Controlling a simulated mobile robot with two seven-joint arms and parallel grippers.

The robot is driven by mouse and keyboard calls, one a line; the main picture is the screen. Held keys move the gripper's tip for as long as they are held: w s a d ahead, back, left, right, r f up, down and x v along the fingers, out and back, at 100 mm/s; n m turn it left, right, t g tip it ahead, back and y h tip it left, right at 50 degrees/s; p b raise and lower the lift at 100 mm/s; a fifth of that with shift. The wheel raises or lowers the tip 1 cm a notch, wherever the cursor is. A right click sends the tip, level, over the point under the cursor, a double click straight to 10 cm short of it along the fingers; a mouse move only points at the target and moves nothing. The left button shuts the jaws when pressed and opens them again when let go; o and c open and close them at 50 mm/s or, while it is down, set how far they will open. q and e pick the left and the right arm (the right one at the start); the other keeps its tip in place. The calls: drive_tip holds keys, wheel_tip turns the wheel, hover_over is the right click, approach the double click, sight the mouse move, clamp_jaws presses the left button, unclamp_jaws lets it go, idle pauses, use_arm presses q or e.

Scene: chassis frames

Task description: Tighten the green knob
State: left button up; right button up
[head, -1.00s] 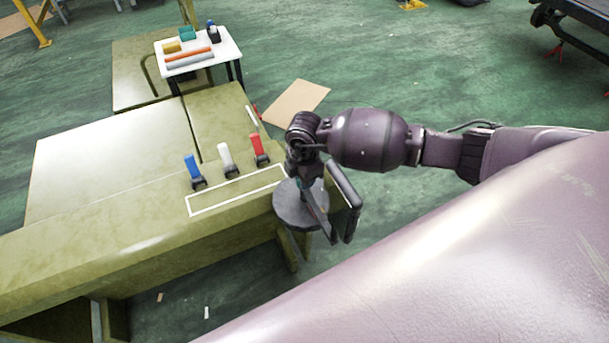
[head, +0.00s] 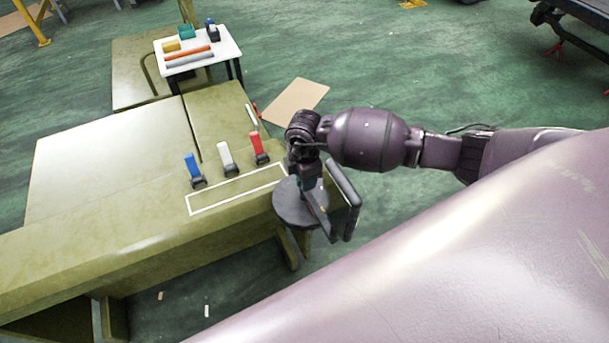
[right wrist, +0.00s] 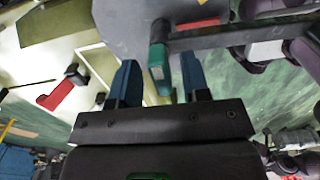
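The green knob (right wrist: 159,68) shows in the right wrist view at the end of a dark bar (right wrist: 235,38). My right gripper (right wrist: 158,80) has its two blue-tipped fingers on either side of the knob, with a visible gap on each side. In the head view my right gripper (head: 308,188) is over a dark round disc (head: 292,212) at the right end of the olive chassis frame (head: 110,225). I cannot make out the knob clearly there, behind the wrist. My left gripper is in neither current view.
Blue (head: 192,167), white (head: 225,151) and red (head: 257,143) levers stand on the frame left of my gripper, near a white outlined rectangle (head: 236,191). A small white table (head: 222,48) with parts stands behind. Green floor is open to the right.

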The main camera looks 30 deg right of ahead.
use_arm(q)
drive_tip(key=shift+w+f+b, duration=0.15)
drive_tip(key=shift+w+b, duration=0.15)
drive_tip(key=shift+b, duration=0.3)
use_arm(e)
wheel_tip(320, 180, up, 11)
use_arm(q)
drive_tip(key=shift+f, duration=0.15)
use_arm(e)
drive_tip(key=shift+f, duration=0.1)
idle(0.3)
use_arm(q)
drive_tip(key=shift+s, duration=0.1)
use_arm(e)
drive_tip(key=shift+s, duration=0.1)
